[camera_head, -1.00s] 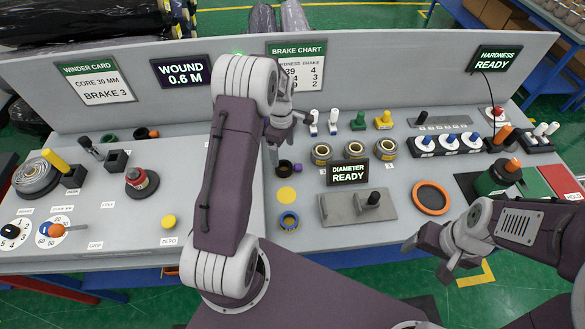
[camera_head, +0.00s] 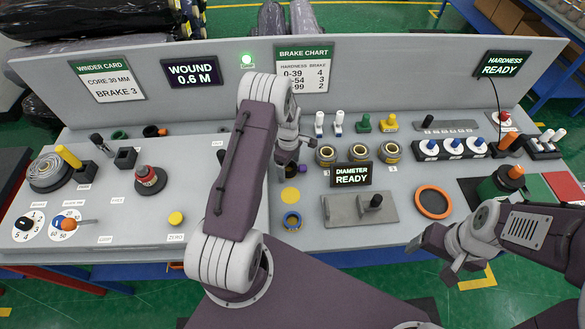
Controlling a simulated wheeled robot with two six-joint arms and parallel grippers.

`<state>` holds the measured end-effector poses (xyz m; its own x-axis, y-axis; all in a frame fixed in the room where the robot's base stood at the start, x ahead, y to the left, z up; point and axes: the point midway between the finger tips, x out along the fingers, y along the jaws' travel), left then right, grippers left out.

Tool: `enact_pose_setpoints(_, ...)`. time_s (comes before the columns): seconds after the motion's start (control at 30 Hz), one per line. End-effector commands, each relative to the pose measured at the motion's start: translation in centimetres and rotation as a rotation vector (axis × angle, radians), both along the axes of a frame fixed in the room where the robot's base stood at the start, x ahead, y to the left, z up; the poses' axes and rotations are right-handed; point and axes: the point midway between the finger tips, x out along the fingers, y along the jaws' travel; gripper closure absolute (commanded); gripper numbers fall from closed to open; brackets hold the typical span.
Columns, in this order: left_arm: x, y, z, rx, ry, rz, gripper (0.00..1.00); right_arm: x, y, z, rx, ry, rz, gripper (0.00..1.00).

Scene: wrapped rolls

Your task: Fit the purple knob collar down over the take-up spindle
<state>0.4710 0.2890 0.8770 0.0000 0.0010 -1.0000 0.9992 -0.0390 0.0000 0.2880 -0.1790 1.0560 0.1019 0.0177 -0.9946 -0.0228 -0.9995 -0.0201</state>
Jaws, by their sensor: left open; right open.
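A small purple part (camera_head: 303,168), likely the knob collar, shows at the right side of a dark cylinder (camera_head: 283,174) on the grey bench, left of the diameter sign. My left gripper (camera_head: 287,157) is open, low over this spot, and covers part of both. I cannot tell whether its fingers stand around the purple part or only beside it. The take-up spindle cannot be picked out with certainty; the gripper and forearm hide part of the bench there. My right gripper (camera_head: 451,272) is open and empty in front of the bench at the lower right.
A grey plate with a black knob (camera_head: 375,202) and an orange ring (camera_head: 433,202) are further right.

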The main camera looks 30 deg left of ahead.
Motion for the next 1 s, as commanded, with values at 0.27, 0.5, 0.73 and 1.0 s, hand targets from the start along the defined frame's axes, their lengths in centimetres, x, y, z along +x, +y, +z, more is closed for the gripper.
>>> enact_pose_setpoints(0.27, 0.0, 0.0, 0.0, 0.0, 0.001, 0.0, 0.87, 0.0, 0.0, 0.0, 0.0, 0.0, 0.0, 0.25)
enact_pose_setpoints(0.5, 0.0, 0.0, 0.1, 0.0, 0.0, 0.0, 0.94, 0.0, 0.0, 0.0, 0.0, 0.0, 0.0, 0.25)
enact_pose_setpoints(0.73, 0.1, 0.0, 1.9, 0.001, -0.003, 0.0, 0.94, 0.0, 0.0, -0.6, 0.0, 0.0, 0.0, 0.25)
enact_pose_setpoints(1.0, -1.9, -3.0, 6.1, 0.0, -0.001, -0.004, 0.94, 0.0, 0.0, -1.9, 0.0, 0.0, 0.0, 0.25)
